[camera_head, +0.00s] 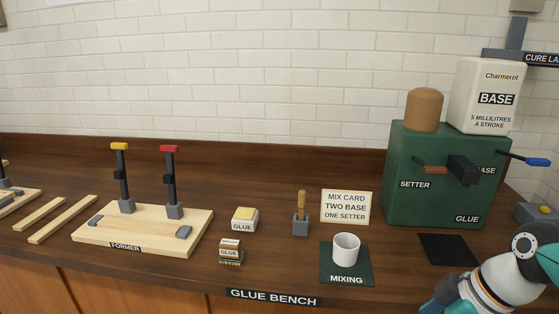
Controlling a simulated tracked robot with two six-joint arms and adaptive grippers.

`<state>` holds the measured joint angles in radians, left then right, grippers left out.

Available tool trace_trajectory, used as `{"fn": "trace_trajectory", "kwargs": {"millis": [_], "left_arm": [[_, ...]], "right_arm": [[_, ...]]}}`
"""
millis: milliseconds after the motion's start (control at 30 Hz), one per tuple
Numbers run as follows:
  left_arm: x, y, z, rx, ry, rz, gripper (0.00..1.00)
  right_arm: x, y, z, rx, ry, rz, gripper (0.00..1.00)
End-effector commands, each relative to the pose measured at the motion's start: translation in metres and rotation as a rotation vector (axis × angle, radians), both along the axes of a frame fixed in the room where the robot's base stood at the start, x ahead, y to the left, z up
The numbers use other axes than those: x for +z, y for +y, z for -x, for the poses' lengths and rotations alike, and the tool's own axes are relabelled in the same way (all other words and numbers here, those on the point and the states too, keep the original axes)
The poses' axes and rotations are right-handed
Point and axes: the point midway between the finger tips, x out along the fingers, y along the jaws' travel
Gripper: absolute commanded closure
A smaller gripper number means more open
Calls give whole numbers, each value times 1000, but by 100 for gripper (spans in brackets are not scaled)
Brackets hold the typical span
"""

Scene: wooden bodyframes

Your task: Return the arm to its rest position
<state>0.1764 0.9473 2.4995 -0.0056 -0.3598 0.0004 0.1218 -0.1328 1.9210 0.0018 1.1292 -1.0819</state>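Part of my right arm (507,278), white with teal and dark joints, shows in the bottom right corner of the head view. It is in front of the right end of the glue bench (195,270). The frame's lower edge cuts it off, and I see no fingers of my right gripper. My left arm and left gripper are not in view. I cannot see whether either gripper holds anything.
Near my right arm are a dark mat (447,250), a green dispenser (420,200) with side levers and a white cup (346,248) on the mixing mat (334,275). A wooden former (135,238) with two upright clamps stands left.

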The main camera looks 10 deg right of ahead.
Motion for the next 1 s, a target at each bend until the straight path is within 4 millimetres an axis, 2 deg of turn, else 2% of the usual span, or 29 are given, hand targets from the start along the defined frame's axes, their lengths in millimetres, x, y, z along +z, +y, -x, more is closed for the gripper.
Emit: {"fn": "trace_trajectory", "kwargs": {"millis": [267,367,467,567,600,667,700,800,900,1000], "left_arm": [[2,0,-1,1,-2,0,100],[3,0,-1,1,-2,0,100],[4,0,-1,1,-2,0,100],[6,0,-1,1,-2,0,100],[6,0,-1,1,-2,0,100],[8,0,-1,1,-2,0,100],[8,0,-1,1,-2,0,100],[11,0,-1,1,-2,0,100],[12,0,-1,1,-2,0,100],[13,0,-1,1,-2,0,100]], "right_arm": [[-64,13,-27,-135,79,-34,9],[-94,22,-36,-196,113,-48,9],[-130,33,-43,-270,152,-64,9],[-175,48,-45,-361,205,-82,9],[-197,55,-44,-405,231,-90,9],[-233,69,-37,-484,276,-103,9],[-257,79,-29,-541,307,-112,9],[-311,102,-4,-685,379,-134,9],[-350,120,25,-810,437,-151,9],[-374,133,49,-909,478,-164,9]]}}
